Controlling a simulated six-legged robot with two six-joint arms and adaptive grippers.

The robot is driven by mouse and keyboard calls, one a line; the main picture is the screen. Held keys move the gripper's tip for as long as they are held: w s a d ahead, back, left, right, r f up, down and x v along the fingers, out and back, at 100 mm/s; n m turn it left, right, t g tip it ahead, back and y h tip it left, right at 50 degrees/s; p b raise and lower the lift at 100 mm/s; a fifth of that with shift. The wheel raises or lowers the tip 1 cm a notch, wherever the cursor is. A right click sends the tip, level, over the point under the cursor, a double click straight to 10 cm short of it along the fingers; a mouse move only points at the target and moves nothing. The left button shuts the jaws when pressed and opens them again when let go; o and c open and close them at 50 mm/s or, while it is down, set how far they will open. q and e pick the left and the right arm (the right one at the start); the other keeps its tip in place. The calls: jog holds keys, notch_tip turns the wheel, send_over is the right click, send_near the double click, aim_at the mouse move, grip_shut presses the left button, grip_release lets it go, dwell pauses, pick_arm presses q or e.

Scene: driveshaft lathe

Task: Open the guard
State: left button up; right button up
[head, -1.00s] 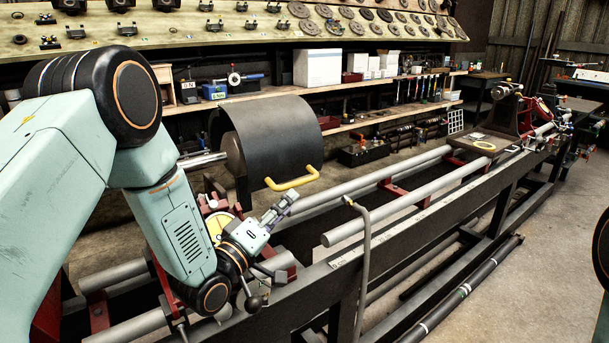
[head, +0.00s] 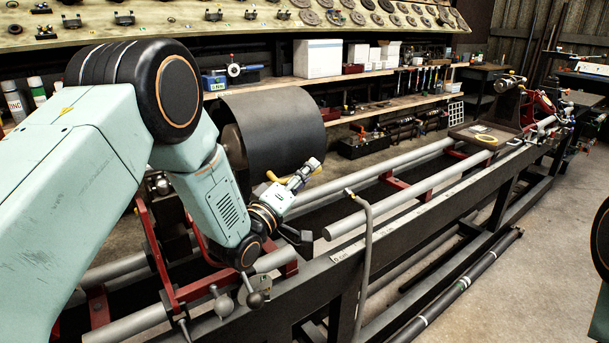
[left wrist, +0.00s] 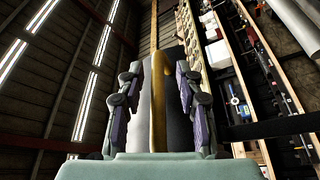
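The guard (head: 275,128) is a dark grey curved cover over the lathe, left of centre in the head view, and it looks down. Its yellow handle is mostly hidden by my left gripper (head: 310,170) in the head view, with a bit of yellow (head: 271,176) showing. In the left wrist view the yellow handle (left wrist: 158,105) runs between the two fingers of my left gripper (left wrist: 159,82). The fingers stand apart on both sides of it, with gaps, so the gripper is open around the handle. My right gripper is not in view.
The lathe's grey rails (head: 405,197) run to the back right. A grey bent hose (head: 367,255) rises in front of the bed. Shelves behind hold a white box (head: 317,58) and tools. The floor at right (head: 510,270) is mostly clear.

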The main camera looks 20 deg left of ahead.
pick_arm(q)
jog(key=shift+s+d+r, duration=0.1)
jog(key=shift+d, duration=0.05)
jog(key=shift+a, duration=0.2)
jog(key=c, duration=0.6)
jog(key=shift+d, duration=0.15)
grip_shut()
